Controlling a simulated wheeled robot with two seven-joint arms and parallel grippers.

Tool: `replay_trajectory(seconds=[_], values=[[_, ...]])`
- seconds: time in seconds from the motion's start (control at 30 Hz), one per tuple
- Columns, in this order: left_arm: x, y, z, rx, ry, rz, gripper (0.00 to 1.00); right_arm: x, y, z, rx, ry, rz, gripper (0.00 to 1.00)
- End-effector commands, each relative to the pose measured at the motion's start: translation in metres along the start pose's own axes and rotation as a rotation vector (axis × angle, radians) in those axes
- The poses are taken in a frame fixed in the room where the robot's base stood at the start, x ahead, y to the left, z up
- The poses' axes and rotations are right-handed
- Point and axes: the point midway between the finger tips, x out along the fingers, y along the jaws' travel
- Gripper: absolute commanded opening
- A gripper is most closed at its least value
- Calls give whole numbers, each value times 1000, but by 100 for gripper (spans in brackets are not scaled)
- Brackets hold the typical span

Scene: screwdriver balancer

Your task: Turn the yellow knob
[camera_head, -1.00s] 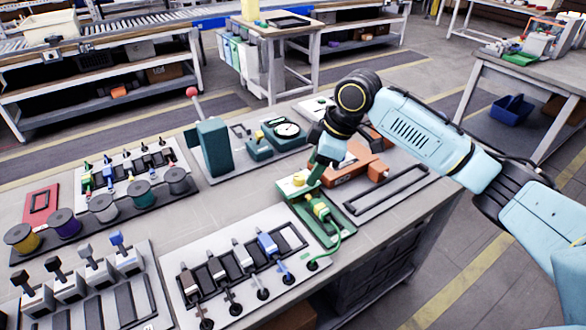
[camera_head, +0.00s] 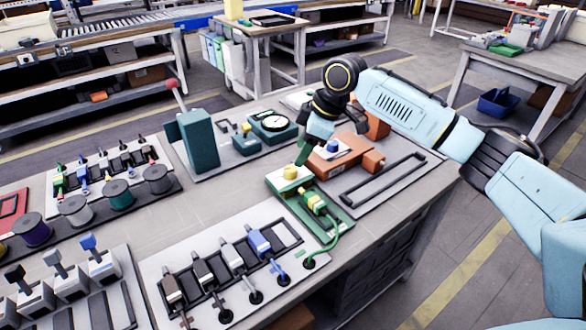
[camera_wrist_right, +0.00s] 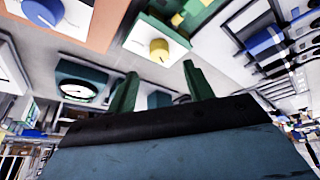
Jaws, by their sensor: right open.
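The yellow knob (camera_head: 291,172) stands on a white-topped block on a green base, with a green and yellow connector (camera_head: 315,203) and cable just in front of it. In the right wrist view the knob (camera_wrist_right: 159,49) shows whole, with a dark mark line on the white plate beside it. My right gripper (camera_head: 304,152) is just behind the knob in the head view, apart from it. In the right wrist view its two green fingers (camera_wrist_right: 160,86) are spread with nothing between them. My left gripper is not in view.
Behind the knob is an orange box with a blue knob (camera_head: 332,146). A teal gauge box (camera_head: 272,122) and a teal lever box (camera_head: 198,142) stand further left. A panel of switches (camera_head: 225,262) lies in front. Bare tabletop (camera_head: 200,215) is at the left.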

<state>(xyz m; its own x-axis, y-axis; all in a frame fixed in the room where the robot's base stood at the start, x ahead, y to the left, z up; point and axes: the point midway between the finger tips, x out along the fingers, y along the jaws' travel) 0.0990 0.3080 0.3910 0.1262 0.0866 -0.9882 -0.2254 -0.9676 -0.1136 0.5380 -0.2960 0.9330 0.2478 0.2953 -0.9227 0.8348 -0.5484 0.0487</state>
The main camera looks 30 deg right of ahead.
Motion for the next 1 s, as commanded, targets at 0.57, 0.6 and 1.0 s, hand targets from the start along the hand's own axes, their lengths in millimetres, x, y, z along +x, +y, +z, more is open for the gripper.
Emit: replay_trajectory(seconds=[0.57, 0.6, 1.0], values=[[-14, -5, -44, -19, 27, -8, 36, 64, 0, 0, -1, 0, 1, 52], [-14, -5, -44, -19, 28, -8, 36, 64, 0, 0, -1, 0, 1, 52], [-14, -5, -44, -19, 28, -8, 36, 63, 0, 0, -1, -1, 1, 23]])
